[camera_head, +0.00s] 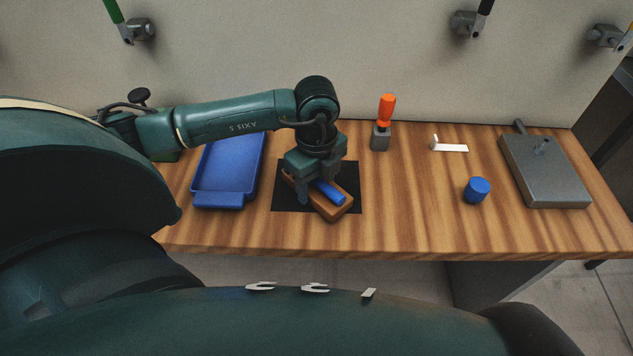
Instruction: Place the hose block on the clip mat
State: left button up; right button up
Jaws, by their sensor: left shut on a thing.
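The hose block (335,209) is a brown wooden block with a blue hose piece (329,193) lying on its top. It is turned at an angle over the black clip mat (286,201), and its front corner reaches past the mat's front edge. My left gripper (316,188) points down from above and is shut on the hose block. One finger shows at the block's left side; the other is mostly hidden by the wrist. I cannot tell whether the block touches the mat. My right gripper is not in view.
A blue tray (218,200) lies left of the mat. An orange-handled tool (386,112) stands in a grey holder behind right. A white bracket (452,148), a blue cylinder (476,190) and a grey metal fixture (545,175) are farther right. The table (415,220) is clear right of the mat.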

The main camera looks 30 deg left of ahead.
pick_arm(q)
jog(key=shift+f, duration=0.3)
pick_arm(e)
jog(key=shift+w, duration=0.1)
pick_arm(q)
jog(key=shift+f, duration=0.25)
jog(key=o, duration=1.3)
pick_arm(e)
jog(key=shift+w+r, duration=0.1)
pick_arm(q)
jog(key=shift+r, duration=0.6)
notch_tip(320, 180, up, 11)
jog(key=shift+r+b, duration=0.15)
jog(key=shift+b, duration=0.25)
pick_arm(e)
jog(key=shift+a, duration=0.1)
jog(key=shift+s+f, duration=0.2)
